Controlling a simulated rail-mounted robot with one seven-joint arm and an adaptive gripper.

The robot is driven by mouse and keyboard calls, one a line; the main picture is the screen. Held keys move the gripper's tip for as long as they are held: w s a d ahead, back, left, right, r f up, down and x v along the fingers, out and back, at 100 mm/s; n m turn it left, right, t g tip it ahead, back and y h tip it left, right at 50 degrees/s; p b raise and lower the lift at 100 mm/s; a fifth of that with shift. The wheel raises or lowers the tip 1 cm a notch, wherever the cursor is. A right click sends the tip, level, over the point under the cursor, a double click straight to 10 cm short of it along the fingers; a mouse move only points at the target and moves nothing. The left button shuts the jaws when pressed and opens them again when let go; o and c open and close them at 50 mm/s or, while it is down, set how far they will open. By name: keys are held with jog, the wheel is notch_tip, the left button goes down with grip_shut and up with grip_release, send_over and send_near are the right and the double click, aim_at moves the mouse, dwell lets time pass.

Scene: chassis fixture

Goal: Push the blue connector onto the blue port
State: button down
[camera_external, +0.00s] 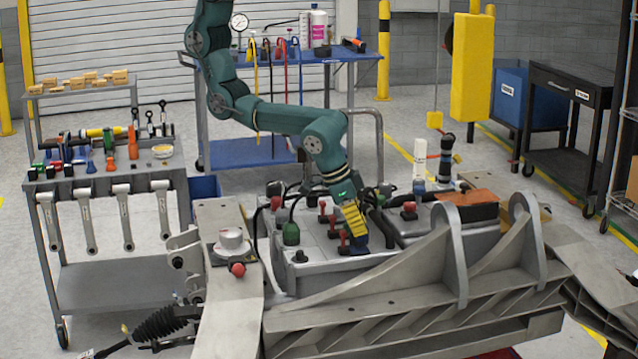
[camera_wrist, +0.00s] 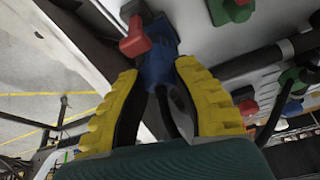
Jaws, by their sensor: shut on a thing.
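The blue connector (camera_wrist: 157,68) sits between the two yellow fingers of my gripper (camera_wrist: 160,82) in the wrist view, and the fingers are shut on it. A black cable (camera_wrist: 172,112) trails from it back between the fingers. Its front end lies against or just beside a red lever (camera_wrist: 135,38) on a dark block; I cannot tell whether it is seated. In the external view, my gripper (camera_external: 354,226) points down over the grey battery-like housing (camera_external: 325,262), near its front edge. The blue port is not clearly distinguishable; the connector and fingers may hide it.
Several red levers (camera_external: 323,212) stand on the housing near my gripper. A green connector (camera_external: 291,233) with a cable is to the left. The grey metal chassis (camera_external: 400,318) with raised arches lies in front. A green part (camera_wrist: 235,8) is at the wrist view's top.

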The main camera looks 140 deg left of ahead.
jog(key=shift+f, duration=0.45)
jog(key=c, duration=0.9)
grip_release()
jog(key=shift+s, duration=0.1)
jog(key=shift+o, duration=0.2)
notch_tip(320, 180, up, 6)
jog(key=p, duration=0.6)
jog(key=shift+r, duration=0.2)
jog(key=shift+f, duration=0.15)
